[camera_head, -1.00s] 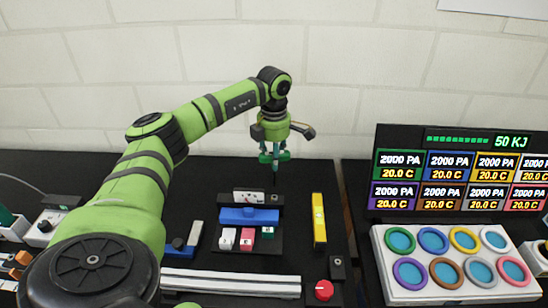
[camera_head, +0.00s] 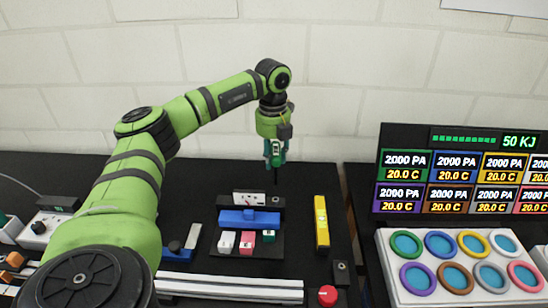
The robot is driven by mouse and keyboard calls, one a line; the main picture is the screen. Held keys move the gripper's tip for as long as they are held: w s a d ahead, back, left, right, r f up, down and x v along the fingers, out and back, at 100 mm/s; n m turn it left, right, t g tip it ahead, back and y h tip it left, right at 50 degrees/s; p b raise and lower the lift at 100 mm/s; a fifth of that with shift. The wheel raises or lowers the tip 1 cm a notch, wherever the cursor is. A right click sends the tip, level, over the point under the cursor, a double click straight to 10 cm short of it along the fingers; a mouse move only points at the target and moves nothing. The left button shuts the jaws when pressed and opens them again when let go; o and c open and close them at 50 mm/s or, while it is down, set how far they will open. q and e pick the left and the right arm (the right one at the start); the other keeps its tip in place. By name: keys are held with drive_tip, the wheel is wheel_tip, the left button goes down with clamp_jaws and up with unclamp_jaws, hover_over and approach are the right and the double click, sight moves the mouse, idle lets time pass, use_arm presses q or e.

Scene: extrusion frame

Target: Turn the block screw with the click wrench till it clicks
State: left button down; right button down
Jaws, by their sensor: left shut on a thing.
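My left gripper (camera_head: 276,157) points down in the middle of the head view and is shut on the click wrench. The wrench shows as a green-teal body (camera_head: 276,146) with a thin dark shaft (camera_head: 276,178) hanging straight down. The shaft's tip is over the back right of a black fixture plate (camera_head: 263,245), close to a small screw-like spot (camera_head: 276,200). I cannot tell whether the tip touches it. A blue block (camera_head: 249,218) lies across the plate, with a white gauge-like piece (camera_head: 249,198) behind it. My right gripper is not in view.
White, pink and green small blocks (camera_head: 247,239) stand in front of the blue block. A yellow bar (camera_head: 321,222) lies to the right. A red knob (camera_head: 327,295) and a silver extrusion (camera_head: 230,288) are in front. A panel of coloured rings (camera_head: 455,262) stands at the right.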

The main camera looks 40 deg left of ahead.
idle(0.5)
use_arm(q)
wheel_tip(320, 180, down, 6)
drive_tip(key=b, duration=0.2)
drive_tip(key=shift+r+b, duration=0.1)
drive_tip(key=shift+b, duration=0.3)
idle(0.8)
drive_tip(key=shift+f, duration=0.6)
idle(1.0)
